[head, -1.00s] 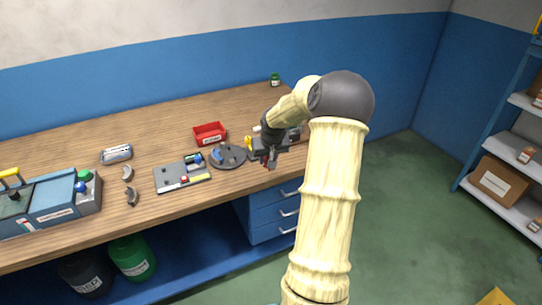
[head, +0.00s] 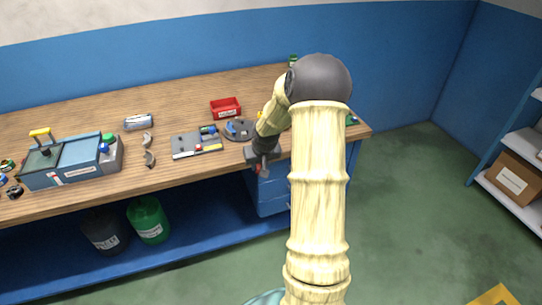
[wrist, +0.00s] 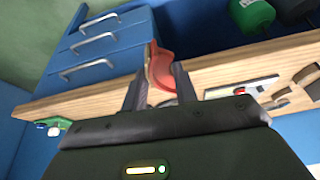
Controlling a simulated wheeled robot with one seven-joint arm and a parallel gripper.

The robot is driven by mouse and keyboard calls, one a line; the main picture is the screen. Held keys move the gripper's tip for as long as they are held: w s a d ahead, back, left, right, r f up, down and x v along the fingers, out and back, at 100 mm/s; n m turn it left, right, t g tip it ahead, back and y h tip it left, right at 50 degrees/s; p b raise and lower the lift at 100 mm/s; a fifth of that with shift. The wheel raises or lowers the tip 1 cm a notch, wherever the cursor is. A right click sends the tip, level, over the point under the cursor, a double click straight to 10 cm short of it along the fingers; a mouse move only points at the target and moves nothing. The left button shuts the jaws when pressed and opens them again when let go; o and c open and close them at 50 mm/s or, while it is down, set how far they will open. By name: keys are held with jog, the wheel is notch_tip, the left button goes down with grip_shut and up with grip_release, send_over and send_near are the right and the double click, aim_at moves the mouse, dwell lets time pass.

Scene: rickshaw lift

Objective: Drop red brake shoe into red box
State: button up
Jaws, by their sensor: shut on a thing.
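The red brake shoe (wrist: 160,66) is a curved red piece between the two fingers of my gripper (wrist: 159,88) in the wrist view. In the head view my gripper (head: 262,168) appears at the front edge of the bench, over the blue drawers, with a little red showing at its tip. It is shut on the shoe. The red box (head: 226,113) is a small open tray with a white label, farther back on the bench and left of my gripper. My arm hides part of the bench to its right.
A dark round disc (head: 238,130) with blue parts and a grey tool board (head: 197,145) lie in front of the red box. Grey curved shoes (head: 149,158) and a blue toolbox (head: 62,163) are farther left. The bench behind the board looks clear.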

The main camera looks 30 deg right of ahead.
jog(key=s+a+f+n, duration=0.1)
jog(key=a+f, duration=0.3)
jog(key=a, duration=0.6)
jog(key=s+a+f+n+y, duration=0.1)
jog(key=s+a+f+n, duration=0.1)
jog(key=a, duration=0.9)
jog(key=shift+s+a+f, duration=0.15)
jog(key=shift+s+f, duration=0.75)
jog(key=shift+s, duration=0.1)
